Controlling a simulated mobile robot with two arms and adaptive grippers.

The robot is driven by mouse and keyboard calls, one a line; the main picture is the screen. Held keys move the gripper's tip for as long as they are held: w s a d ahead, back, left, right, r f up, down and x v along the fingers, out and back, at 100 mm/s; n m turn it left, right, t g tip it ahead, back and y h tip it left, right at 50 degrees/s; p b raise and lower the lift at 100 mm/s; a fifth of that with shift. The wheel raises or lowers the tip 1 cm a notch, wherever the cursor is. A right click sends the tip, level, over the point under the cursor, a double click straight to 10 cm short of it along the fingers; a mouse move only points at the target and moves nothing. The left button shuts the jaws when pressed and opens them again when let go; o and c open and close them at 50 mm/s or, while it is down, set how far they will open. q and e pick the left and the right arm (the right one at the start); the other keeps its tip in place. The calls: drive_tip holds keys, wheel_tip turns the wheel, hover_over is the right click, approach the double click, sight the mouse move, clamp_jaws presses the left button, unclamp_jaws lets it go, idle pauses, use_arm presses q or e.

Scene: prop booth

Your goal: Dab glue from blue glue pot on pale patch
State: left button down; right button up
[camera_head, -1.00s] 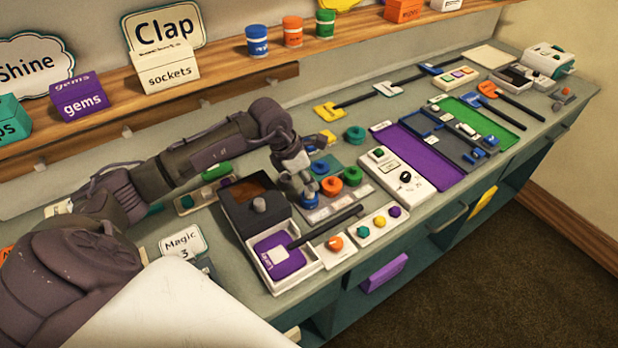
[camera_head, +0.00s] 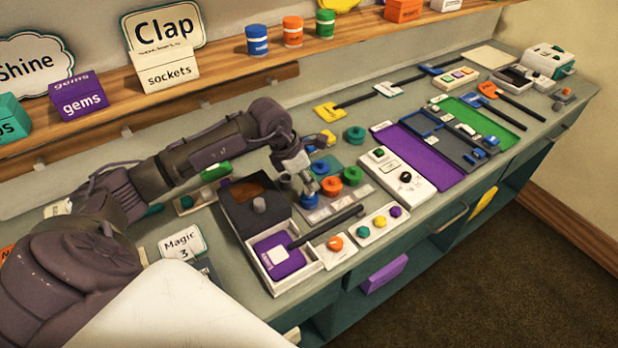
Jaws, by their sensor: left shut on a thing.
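The blue glue pot (camera_head: 309,201) stands at the near left end of a short row, beside an orange pot (camera_head: 331,186) and a green pot (camera_head: 352,175). My left gripper (camera_head: 307,185) points down right over the blue pot. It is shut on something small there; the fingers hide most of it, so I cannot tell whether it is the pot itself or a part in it. A pale square patch (camera_head: 279,257) lies on a purple card in a white tray (camera_head: 308,271), to the left and nearer. My right gripper is not in view.
A black stick (camera_head: 335,225) lies across from the tray towards the pots. A dark box with a knob (camera_head: 259,205) stands left of the gripper. A white panel with coloured knobs (camera_head: 379,222) and a white switch box (camera_head: 403,176) are to the right. A shelf runs behind.

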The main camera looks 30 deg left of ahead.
use_arm(q)
drive_tip(key=shift+r+p, duration=1.9)
drive_tip(key=shift+r, duration=1.6)
drive_tip(key=shift+d, duration=0.1)
